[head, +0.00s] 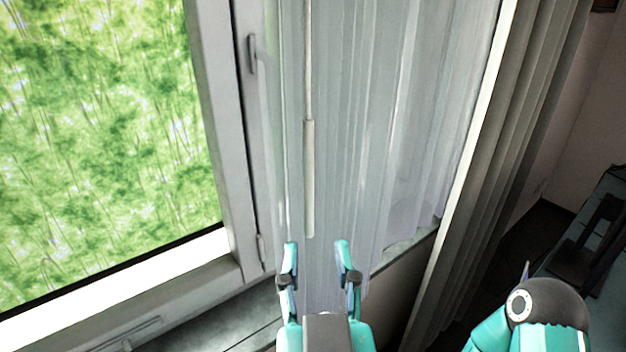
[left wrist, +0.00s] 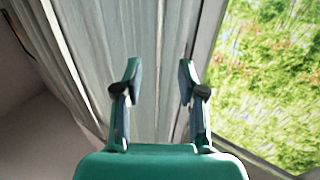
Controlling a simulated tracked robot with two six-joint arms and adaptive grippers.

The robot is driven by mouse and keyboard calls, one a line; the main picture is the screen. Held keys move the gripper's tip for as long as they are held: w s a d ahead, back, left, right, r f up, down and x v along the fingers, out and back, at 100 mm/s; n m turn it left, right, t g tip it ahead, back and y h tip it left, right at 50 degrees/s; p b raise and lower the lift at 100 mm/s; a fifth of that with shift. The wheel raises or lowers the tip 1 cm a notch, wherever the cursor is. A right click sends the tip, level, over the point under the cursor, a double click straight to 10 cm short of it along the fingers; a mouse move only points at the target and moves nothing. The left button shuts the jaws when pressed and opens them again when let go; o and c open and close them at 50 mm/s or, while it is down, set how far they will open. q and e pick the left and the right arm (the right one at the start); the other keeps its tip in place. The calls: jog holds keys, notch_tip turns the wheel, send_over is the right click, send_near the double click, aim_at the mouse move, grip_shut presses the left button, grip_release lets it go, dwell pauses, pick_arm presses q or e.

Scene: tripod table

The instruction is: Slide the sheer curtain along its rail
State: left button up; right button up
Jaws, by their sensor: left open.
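The sheer curtain (head: 375,120) hangs in pale, see-through folds over the right part of the window in the head view. A thin wand with a thicker grey handle (head: 309,180) hangs down along its left part. My left gripper (head: 318,250) is open, its two teal fingers spread just below the handle's lower end, with curtain behind them. In the left wrist view the open fingers (left wrist: 158,75) point up toward the curtain folds (left wrist: 130,40). I cannot tell whether they touch the cloth. The rail is out of view. My right gripper is not seen; only part of my right arm shows.
The window frame (head: 228,150) with a handle (head: 252,54) stands left of the curtain. The sill (head: 215,320) runs below. A heavier grey drape (head: 500,150) hangs to the right. Dark furniture (head: 590,240) stands at the far right.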

aim_at(308, 182)
pick_arm(q)
jog(key=w+p, duration=0.1)
jog(key=w, duration=0.4)
jog(key=w+p, duration=0.1)
jog(key=w, duration=0.5)
jog(key=w+p, duration=0.1)
jog(key=w, duration=0.4)
jog(key=shift+w+a+f, duration=0.15)
jog(key=shift+a+f, duration=0.05)
jog(key=shift+a, duration=0.15)
grip_shut()
jog(key=shift+a, duration=0.1)
